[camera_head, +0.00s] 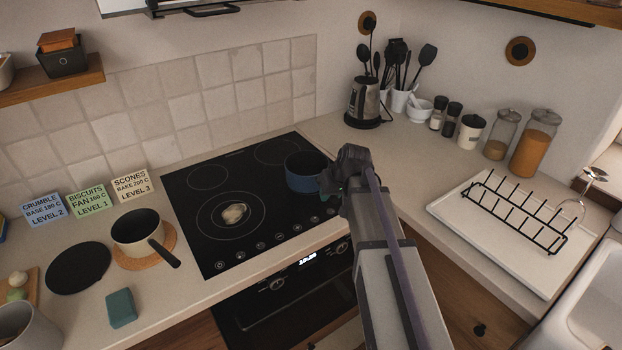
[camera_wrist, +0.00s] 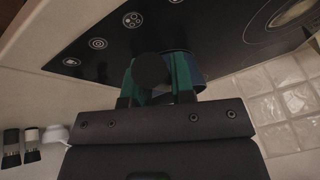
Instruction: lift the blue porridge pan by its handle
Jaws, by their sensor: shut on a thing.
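The blue pan (camera_head: 303,181) is at the right side of the black hob, dark inside and upright. My gripper (camera_head: 334,178) reaches in from the front right and meets the pan's right side, hiding its handle in the head view. In the wrist view, the dark rounded handle end (camera_wrist: 151,70) sits between the teal fingers of my gripper (camera_wrist: 155,82), which are shut on it. Part of the blue pan wall (camera_wrist: 197,72) shows just behind. I cannot tell whether the pan's base touches the hob.
A cream pan (camera_head: 137,228) with a dark handle stands on a cork mat to the left. A kettle (camera_head: 363,102) stands behind my gripper. A black rack (camera_head: 515,212) is on the right.

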